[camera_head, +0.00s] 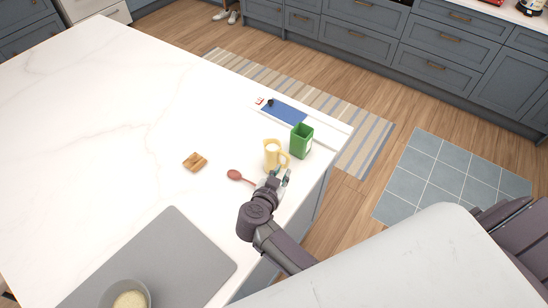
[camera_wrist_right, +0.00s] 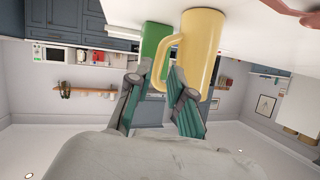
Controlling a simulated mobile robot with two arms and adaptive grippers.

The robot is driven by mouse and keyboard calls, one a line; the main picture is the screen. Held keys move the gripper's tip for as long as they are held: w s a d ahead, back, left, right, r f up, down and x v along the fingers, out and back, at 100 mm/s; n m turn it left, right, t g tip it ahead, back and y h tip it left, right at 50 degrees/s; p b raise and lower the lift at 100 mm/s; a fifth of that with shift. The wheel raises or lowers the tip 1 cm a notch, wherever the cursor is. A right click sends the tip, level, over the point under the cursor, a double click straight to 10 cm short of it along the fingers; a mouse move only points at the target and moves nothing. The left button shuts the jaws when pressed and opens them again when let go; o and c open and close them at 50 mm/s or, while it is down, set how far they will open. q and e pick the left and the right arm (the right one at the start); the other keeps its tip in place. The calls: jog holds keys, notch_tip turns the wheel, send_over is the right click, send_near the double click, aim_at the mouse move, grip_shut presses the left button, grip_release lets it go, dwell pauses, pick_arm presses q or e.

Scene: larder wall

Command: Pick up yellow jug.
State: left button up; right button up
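The yellow jug (camera_head: 271,156) stands on the white counter near its right edge, with its handle towards the right. In the right wrist view, which is upside down, the jug (camera_wrist_right: 204,52) is close ahead, its handle pointing left. My right gripper (camera_head: 280,179) is just on the near side of the jug. Its two fingers stand apart in the wrist view (camera_wrist_right: 155,88), with the handle showing beyond and between the fingertips. The gripper looks open and holds nothing; I cannot tell whether a finger touches the jug. My left gripper is not in view.
A green container (camera_head: 301,141) stands close behind the jug. A reddish-brown spoon (camera_head: 235,174) lies left of the gripper. A small wooden item (camera_head: 195,162), a blue-and-white board (camera_head: 284,112), a grey mat (camera_head: 165,262) and a bowl (camera_head: 127,294) are also on the counter. The far left is clear.

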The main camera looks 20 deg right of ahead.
aim_at(286, 164)
jog(key=shift+w+d+f, duration=0.1)
jog(key=shift+w+d, duration=0.15)
jog(key=shift+w, duration=0.05)
jog(key=b+x, duration=0.1)
jog(key=x, duration=0.2)
jog(key=shift+w+d+f, duration=0.15)
jog(key=shift+d+f, duration=0.05)
jog(key=shift+f, duration=0.1)
jog(key=shift+w+d+f+b, duration=0.1)
jog(key=shift+w+d+b, duration=0.15)
jog(key=shift+b, duration=0.05)
grip_shut()
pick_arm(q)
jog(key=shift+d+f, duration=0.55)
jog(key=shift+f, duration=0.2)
pick_arm(e)
jog(key=shift+r, duration=0.2)
